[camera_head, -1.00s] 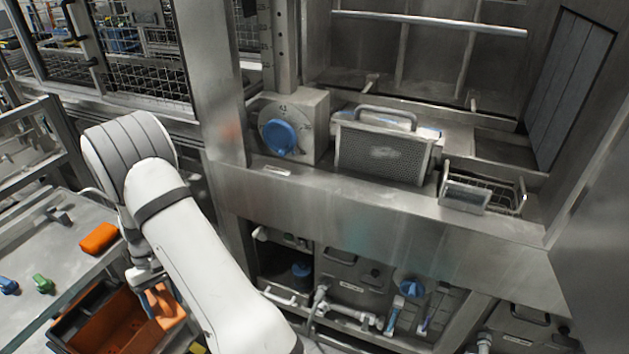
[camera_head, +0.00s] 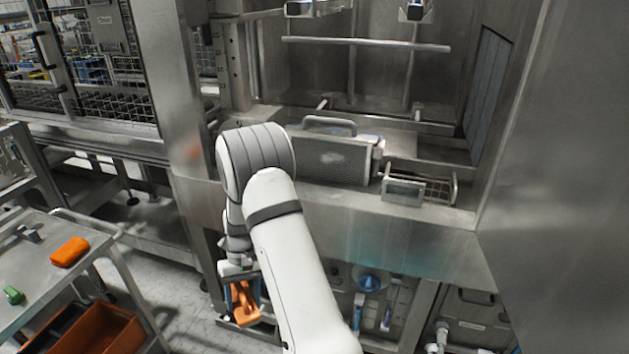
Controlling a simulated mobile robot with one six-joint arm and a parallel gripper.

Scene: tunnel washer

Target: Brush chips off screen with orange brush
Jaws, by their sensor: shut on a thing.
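The mesh screen (camera_head: 330,160), a grey perforated panel with a handle on top, stands upright on the steel ledge. A pale patch shows at its middle; single chips cannot be made out. My gripper (camera_head: 237,270) hangs low, left of and below the screen, in front of the machine's lower front. It is shut on the orange brush (camera_head: 243,303), which hangs beneath it, apart from the screen. The fingertips and the brush's bristles are hard to make out, and my arm hides part of the ledge and the lower cabinet.
A small wire basket (camera_head: 420,187) sits right of the screen. A horizontal bar (camera_head: 365,43) crosses above it. At left, a cart (camera_head: 35,285) carries an orange block (camera_head: 70,252) and a green piece (camera_head: 13,295), with an orange bin (camera_head: 103,333) below. Floor shows between cart and machine.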

